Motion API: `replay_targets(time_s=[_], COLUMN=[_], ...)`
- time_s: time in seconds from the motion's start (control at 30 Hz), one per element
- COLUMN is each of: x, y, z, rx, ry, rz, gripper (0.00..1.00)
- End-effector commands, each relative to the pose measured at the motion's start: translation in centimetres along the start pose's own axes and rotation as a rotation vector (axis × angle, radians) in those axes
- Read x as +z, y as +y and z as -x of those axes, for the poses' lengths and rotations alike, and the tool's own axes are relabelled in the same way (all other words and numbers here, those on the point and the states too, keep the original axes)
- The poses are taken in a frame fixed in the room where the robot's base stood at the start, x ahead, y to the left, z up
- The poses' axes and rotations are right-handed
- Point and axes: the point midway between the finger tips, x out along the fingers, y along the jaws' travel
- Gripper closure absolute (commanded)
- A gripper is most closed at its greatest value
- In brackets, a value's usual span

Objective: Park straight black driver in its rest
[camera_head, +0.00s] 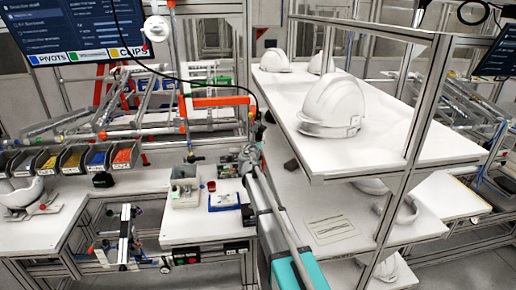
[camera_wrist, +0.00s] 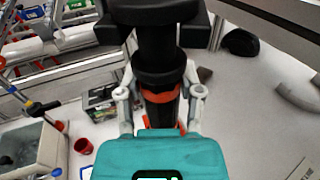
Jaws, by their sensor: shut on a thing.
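The straight black driver (camera_wrist: 158,55) stands along the middle of the wrist view, with an orange ring low on its body. My gripper (camera_wrist: 161,98) is shut on it, one grey finger on each side. Its lower end is hidden behind the teal wrist housing. In the head view my gripper (camera_head: 250,158) is over the back right of the small white bench, and the driver is too small to make out there. I cannot tell which fixture is the driver's rest.
A grey bin (camera_head: 184,193), a red cup (camera_head: 211,186) and a blue frame (camera_head: 224,202) stand on the bench left of my arm. White shelves with helmet shells (camera_head: 333,105) and metal posts (camera_head: 425,100) are close on the right. Colored parts bins (camera_head: 72,160) are at left.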

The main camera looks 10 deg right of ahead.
Motion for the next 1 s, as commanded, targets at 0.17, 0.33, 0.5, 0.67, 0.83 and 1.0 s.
replay_targets(time_s=[0.17,0.33,0.5,0.67,0.83,1.0], x=[0.0,0.0,0.0,-0.02,-0.01,-0.01], y=[0.02,0.02,0.01,0.01,0.01,0.01], z=[0.01,0.0,0.01,0.01,0.0,0.04], rx=[0.0,0.0,0.0,0.0,0.0,0.0], ry=[0.0,0.0,0.0,0.0,0.0,0.0], rz=[0.0,0.0,0.0,-0.001,0.0,0.0], gripper=[0.23,0.12,0.12,0.0,0.0,0.0])
